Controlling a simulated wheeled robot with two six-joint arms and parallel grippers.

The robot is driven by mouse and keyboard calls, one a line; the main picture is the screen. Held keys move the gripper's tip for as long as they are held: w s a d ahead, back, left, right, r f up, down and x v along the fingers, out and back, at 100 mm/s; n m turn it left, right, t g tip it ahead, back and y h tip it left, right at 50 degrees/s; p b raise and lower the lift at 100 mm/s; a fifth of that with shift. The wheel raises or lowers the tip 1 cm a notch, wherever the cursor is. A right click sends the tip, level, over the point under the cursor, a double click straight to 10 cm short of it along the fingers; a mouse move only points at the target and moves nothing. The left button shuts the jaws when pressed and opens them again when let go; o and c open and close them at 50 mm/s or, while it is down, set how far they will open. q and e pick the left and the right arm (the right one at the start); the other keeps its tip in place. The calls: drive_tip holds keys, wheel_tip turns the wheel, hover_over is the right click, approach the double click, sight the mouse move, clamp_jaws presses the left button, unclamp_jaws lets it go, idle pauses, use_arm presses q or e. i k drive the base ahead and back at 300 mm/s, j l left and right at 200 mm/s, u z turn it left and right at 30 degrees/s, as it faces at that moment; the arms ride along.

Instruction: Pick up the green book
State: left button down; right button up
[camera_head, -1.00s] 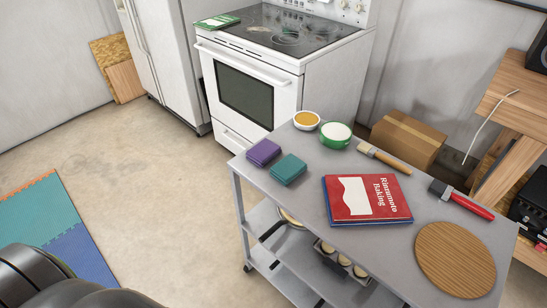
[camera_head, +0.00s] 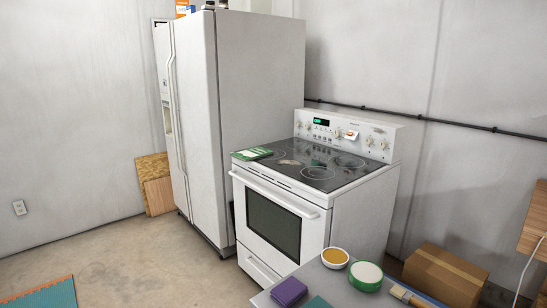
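The green book (camera_head: 252,153) lies flat on the left front corner of the stove's black glass cooktop (camera_head: 318,171). It has a green cover with a pale patch. The white stove (camera_head: 275,222) stands beside the fridge. Neither of my grippers shows in the view, so nothing is seen touching the book.
A grey cart (camera_head: 325,290) with a purple block (camera_head: 289,292), an orange-filled bowl (camera_head: 335,258), a green bowl (camera_head: 366,275) and a brush (camera_head: 411,296) stands in front of the stove's right side. A white fridge (camera_head: 250,110) stands left. The floor (camera_head: 150,265) at left is open.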

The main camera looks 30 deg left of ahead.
sight(251, 154)
drive_tip(key=i+j, duration=0.1)
drive_tip(key=j, duration=0.4)
drive_tip(key=i+j, duration=0.1)
drive_tip(key=j, duration=0.95)
drive_tip(key=i+j+u, duration=0.1)
drive_tip(key=j, duration=0.45)
drive_tip(key=i+j, duration=0.15)
drive_tip(key=j, duration=0.35)
drive_tip(key=i+j, duration=0.1)
drive_tip(key=j, duration=0.4)
drive_tip(key=i+j, duration=0.35)
drive_tip(key=i+j+u, duration=0.1)
drive_tip(key=i+j, duration=0.25)
drive_tip(key=i, duration=0.2)
drive_tip(key=i+j+u, duration=0.1)
drive_tip(key=i+j, duration=0.2)
drive_tip(key=i, duration=0.15)
